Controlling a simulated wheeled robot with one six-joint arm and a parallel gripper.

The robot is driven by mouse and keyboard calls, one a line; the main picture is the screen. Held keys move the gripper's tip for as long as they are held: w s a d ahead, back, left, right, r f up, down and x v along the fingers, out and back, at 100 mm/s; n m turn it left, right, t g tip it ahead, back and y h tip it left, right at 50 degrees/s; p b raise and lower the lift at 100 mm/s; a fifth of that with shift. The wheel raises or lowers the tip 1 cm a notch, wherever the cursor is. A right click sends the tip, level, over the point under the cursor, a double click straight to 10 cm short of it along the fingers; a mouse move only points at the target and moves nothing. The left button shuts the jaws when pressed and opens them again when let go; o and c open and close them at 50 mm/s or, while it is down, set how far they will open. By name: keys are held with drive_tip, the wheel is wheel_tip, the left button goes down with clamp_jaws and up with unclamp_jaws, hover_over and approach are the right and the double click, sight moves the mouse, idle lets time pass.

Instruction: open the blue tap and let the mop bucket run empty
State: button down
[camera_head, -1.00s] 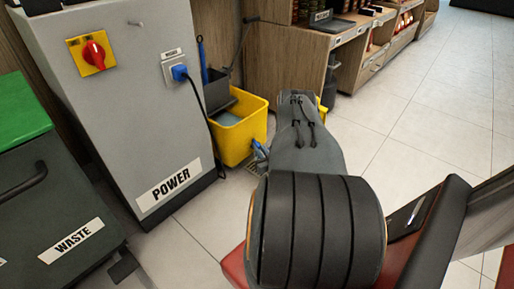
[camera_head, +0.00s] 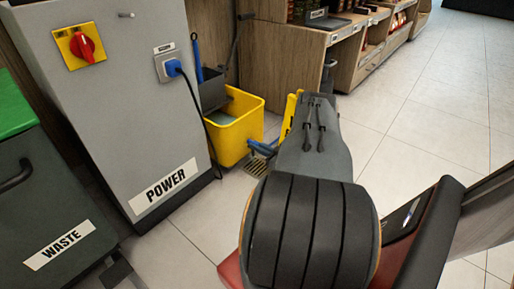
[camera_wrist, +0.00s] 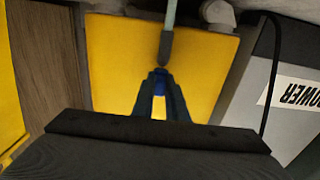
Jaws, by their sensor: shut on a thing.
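The yellow mop bucket (camera_head: 229,142) stands on the floor beside the grey cabinet, with pale bluish water (camera_head: 220,118) inside. Its side (camera_wrist: 110,65) fills the middle of the wrist view, which is upside down. My gripper (camera_wrist: 161,90) is shut on the blue tap (camera_wrist: 159,86) low on the bucket. A grey spout (camera_wrist: 165,47) leads from the tap, and a pale bluish strip (camera_wrist: 171,14) runs on from it floorward, looking like a stream of water. In the head view my arm hides much of the gripper.
A floor drain (camera_head: 257,166) lies beside the bucket. The grey cabinet labelled POWER (camera_head: 120,110) has a plugged-in cable hanging near the bucket. A yellow object (camera_head: 290,113) stands close behind my arm. A waste bin (camera_head: 50,200) is at left. The tiled floor at right is clear.

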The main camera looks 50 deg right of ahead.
drive_tip(key=c, duration=2)
unclamp_jaws()
drive_tip(key=shift+c, duration=0.2)
drive_tip(key=s+p, duration=0.2)
drive_tip(key=s, duration=0.5)
drive_tip(key=shift+s+d+p, duration=0.35)
drive_tip(key=shift+d, duration=0.05)
